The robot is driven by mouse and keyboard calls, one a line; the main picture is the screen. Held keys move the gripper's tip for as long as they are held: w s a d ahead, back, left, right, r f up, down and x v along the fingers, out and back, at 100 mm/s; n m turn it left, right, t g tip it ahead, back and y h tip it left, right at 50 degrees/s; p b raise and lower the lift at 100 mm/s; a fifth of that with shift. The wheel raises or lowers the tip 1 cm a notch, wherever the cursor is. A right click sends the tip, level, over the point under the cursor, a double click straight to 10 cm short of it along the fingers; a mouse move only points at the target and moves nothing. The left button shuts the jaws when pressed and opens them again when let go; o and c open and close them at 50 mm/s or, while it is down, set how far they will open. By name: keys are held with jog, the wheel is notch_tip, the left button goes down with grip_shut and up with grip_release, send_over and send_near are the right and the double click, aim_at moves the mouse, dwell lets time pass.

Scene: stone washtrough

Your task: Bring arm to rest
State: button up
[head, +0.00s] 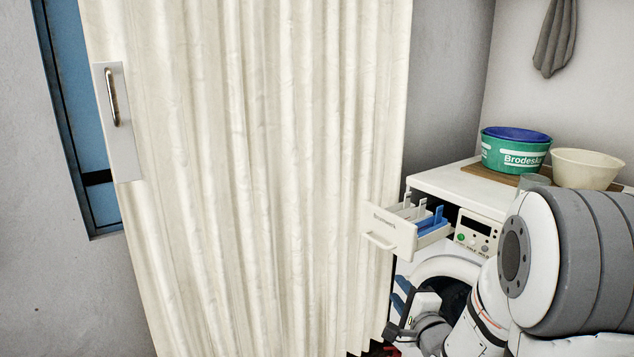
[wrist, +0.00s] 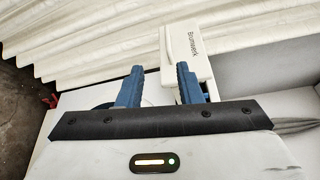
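My gripper (head: 399,292) is at the lower right of the head view, in front of the washing machine's round door and below its pulled-out detergent drawer (head: 390,232). In the wrist view its two blue fingers (wrist: 158,84) stand apart with nothing between them. The drawer's white front (wrist: 187,48) shows just beyond the right finger; whether they touch is unclear. My arm is bent at the right edge of the head view and hides part of the machine.
The washing machine (head: 450,182) carries a wooden board with a green tub (head: 513,158) and a cream bowl (head: 586,170). A cream curtain (head: 250,180) hangs close to the drawer's left. A grey cloth (head: 554,40) hangs on the wall.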

jog(key=s+d+r+n+g+h+p, duration=0.1)
jog(key=s+r+n+g+h+p, duration=0.1)
jog(key=s+r+n+g+p, duration=0.45)
jog(key=s+r+n+g+h+p, duration=0.1)
jog(key=s+r+n+h+p, duration=0.2)
jog(key=r+p, duration=0.75)
jog(key=s+a+r+n+g+p, duration=0.2)
jog(key=s+r+n+g+p, duration=0.1)
jog(key=s, duration=0.5)
jog(key=s+a+r+n+g+y+p, duration=0.1)
jog(key=s+a+r+n+g+p, duration=0.1)
jog(key=s+r+n+p, duration=0.3)
jog(key=s+r+g+p, duration=0.1)
jog(key=s+r+p, duration=0.1)
jog(key=s+r, duration=0.1)
jog(key=shift+a+r+p, duration=0.15)
jog(key=shift+r+p, duration=0.15)
jog(key=shift+p, duration=0.1)
jog(key=shift+w+a+f+n+g, duration=0.1)
jog(key=shift+w+n+g, duration=0.05)
jog(key=shift+n+g, duration=0.1)
jog(key=shift+w+f, duration=0.1)
jog(key=shift+w, duration=0.25)
